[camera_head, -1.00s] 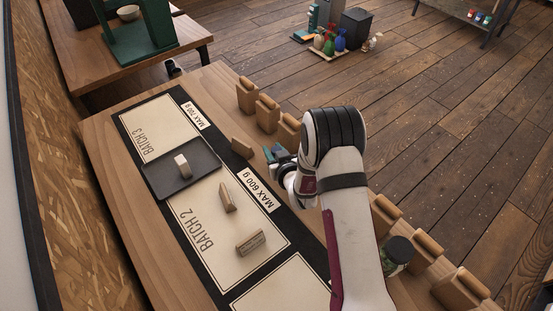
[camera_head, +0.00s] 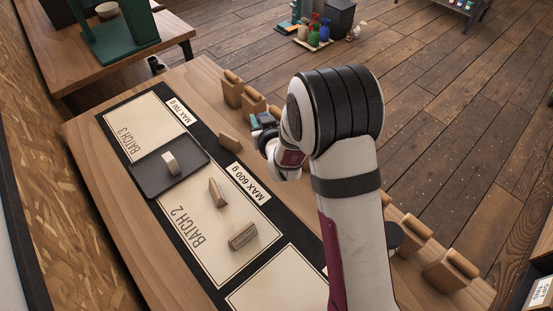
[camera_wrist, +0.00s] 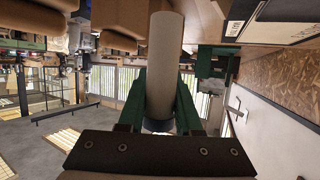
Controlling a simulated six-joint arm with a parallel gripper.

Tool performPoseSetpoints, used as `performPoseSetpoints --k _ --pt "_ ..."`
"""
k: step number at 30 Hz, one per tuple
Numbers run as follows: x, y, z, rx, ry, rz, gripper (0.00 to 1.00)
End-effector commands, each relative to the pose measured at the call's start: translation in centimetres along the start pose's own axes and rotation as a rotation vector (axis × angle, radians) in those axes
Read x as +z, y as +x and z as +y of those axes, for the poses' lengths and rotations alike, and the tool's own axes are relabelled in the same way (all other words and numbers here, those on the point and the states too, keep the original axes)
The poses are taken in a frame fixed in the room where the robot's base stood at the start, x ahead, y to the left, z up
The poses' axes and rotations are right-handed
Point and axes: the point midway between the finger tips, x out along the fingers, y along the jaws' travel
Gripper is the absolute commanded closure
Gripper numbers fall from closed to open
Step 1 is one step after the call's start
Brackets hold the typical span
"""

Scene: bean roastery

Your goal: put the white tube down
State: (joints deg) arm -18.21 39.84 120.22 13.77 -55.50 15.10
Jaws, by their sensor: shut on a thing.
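The white tube (camera_wrist: 165,65) shows in the wrist view as a long, plain, pale cylinder between the two green fingers of my gripper (camera_wrist: 160,98). My gripper is shut on it. In the head view my gripper (camera_head: 262,123) is near the table's right edge, beside the brown bags, partly hidden by my arm. The tube cannot be made out there.
A dark tray (camera_head: 190,178) on the mat holds a pale upright piece (camera_head: 170,163). Wooden blocks (camera_head: 217,193) lie around the BATCH 2 panel (camera_head: 205,240). Brown bags (camera_head: 232,92) line the right edge. The BATCH 3 panel (camera_head: 150,117) has bare room.

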Motion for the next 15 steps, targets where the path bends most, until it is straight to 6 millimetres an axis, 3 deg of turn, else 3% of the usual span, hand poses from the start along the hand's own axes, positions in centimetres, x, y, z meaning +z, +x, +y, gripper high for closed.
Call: performPoseSetpoints --k 5,9,12,15 --pt "2.0 -3.0 1.5 0.287 0.116 -0.003 1.0" --pt "4.6 -7.2 4.0 0.531 0.215 -0.003 1.0" --pt "6.0 -10.0 5.3 0.655 0.267 -0.001 1.0" --pt "7.2 -11.4 6.1 0.723 0.295 -0.002 1.0"
